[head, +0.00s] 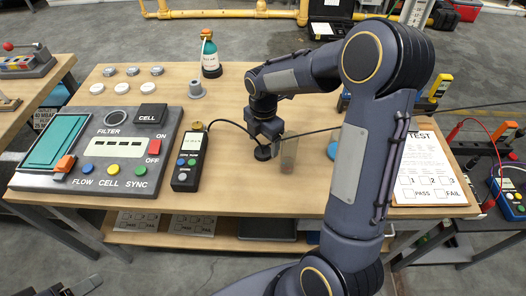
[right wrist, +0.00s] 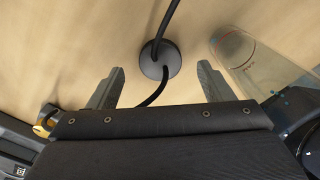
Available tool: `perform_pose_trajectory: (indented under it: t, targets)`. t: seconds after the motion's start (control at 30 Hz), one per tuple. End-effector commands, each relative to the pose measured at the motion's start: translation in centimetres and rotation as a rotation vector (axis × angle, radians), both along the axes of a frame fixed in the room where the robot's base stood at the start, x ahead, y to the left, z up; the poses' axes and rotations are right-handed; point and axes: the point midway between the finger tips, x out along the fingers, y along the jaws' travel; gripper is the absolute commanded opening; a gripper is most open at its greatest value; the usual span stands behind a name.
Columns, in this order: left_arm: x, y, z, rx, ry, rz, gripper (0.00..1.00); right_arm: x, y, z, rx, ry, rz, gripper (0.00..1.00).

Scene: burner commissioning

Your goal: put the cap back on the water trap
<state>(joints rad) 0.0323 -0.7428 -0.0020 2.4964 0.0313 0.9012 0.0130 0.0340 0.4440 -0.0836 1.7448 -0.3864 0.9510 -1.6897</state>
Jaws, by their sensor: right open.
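The black round cap (right wrist: 160,62) lies on the wooden table, with dark hoses running from it; it also shows in the head view (head: 263,153). The water trap, a clear cylinder (right wrist: 250,58), stands just right of the cap, its top uncovered; it is faint in the head view (head: 289,157). My right gripper (right wrist: 160,72) is open and empty, with the cap between its fingers in the picture; I see no contact. It points down over the cap in the head view (head: 267,138). My left gripper (head: 72,287) shows only partly at the bottom left edge.
A handheld meter (head: 188,160) and a grey control panel (head: 95,150) stand left of the cap. A green bottle (head: 210,58) and a grey fitting (head: 196,89) are behind. A test sheet (head: 430,170) lies right. A hose crosses the table. Bare wood lies before the cap.

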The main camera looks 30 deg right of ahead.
Motion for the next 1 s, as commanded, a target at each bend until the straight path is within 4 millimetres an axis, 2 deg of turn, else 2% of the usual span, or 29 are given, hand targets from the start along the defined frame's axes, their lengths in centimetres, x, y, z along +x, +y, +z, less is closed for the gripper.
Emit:
perform_pose_trajectory:
  t: [0.1, 0.2, 0.6, 0.93, 1.0]
  targets:
    - [0.0, 0.0, 0.0, 0.0, 0.0, 0.0, 0.6, -0.1, 0.2, -1.9, 0.0, 0.004, 0.002, 0.74]
    - [0.0, 0.0, 0.0, 0.0, 0.0, 0.0, 0.6, -0.1, 0.2, -2.9, 0.001, 0.002, 0.001, 0.74]
    - [0.0, 0.0, 0.0, 0.0, 0.0, 0.0, 0.6, -0.1, 0.2, -3.2, 0.0, 0.001, 0.001, 0.74]
    - [0.0, 0.0, 0.0, 0.0, 0.0, 0.0, 0.6, -0.1, 0.2, -3.2, 0.0, 0.0, 0.001, 0.3]
    - [0.0, 0.0, 0.0, 0.0, 0.0, 0.0, 0.6, -0.1, 0.2, -3.2, 0.0, 0.0, 0.001, 0.27]
